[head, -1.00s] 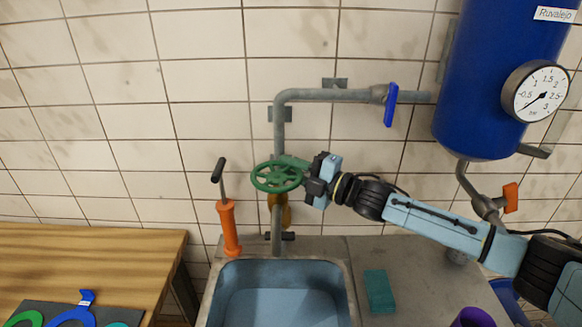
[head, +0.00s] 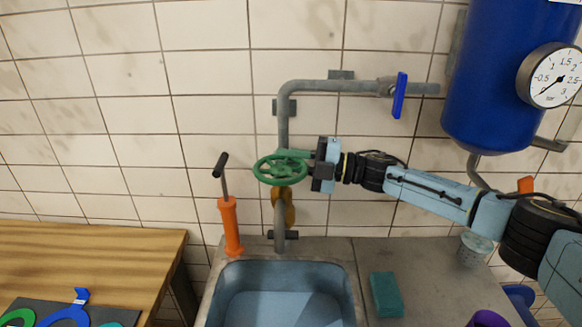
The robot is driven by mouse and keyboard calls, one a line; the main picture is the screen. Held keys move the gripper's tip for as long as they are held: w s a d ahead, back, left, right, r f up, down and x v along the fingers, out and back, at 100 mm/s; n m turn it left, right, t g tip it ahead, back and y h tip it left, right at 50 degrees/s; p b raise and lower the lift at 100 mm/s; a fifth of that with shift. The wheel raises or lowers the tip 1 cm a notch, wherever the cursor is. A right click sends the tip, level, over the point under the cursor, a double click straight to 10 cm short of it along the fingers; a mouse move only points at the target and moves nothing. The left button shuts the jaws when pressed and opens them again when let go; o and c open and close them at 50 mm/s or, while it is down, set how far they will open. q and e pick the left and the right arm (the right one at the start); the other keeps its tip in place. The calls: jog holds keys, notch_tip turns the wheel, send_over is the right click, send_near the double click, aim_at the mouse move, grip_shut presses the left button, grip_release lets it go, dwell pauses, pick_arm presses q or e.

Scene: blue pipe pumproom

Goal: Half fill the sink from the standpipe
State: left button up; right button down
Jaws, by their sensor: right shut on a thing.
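The standpipe (head: 284,130) is a grey pipe on the tiled wall, bending right at the top. A green handwheel (head: 279,168) sits on it above a brass valve body (head: 284,206). My right gripper (head: 311,168) is shut on the handwheel's right side, its arm coming in from the right. The blue-grey sink (head: 284,268) lies below the pipe. Its visible inside shows no clear water, and no stream shows at the outlet. My left gripper is not in view.
An orange hand pump (head: 230,225) stands left of the sink. A teal sponge (head: 386,294), a purple cup (head: 487,318) and a small pale cup (head: 474,248) are on the right counter. A blue tank (head: 500,80) with a gauge (head: 556,76) hangs right. A wooden bench (head: 90,260) is left.

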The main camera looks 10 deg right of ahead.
jog(key=shift+w+r, duration=0.1)
jog(key=shift+r, duration=0.3)
jog(key=c, duration=1.6)
grip_release()
jog(key=shift+o, duration=0.8)
jog(key=shift+f, duration=0.15)
jog(key=b+v, duration=0.1)
jog(key=v, duration=0.6)
jog(key=shift+s+d, duration=0.2)
jog(key=shift+d, duration=0.1)
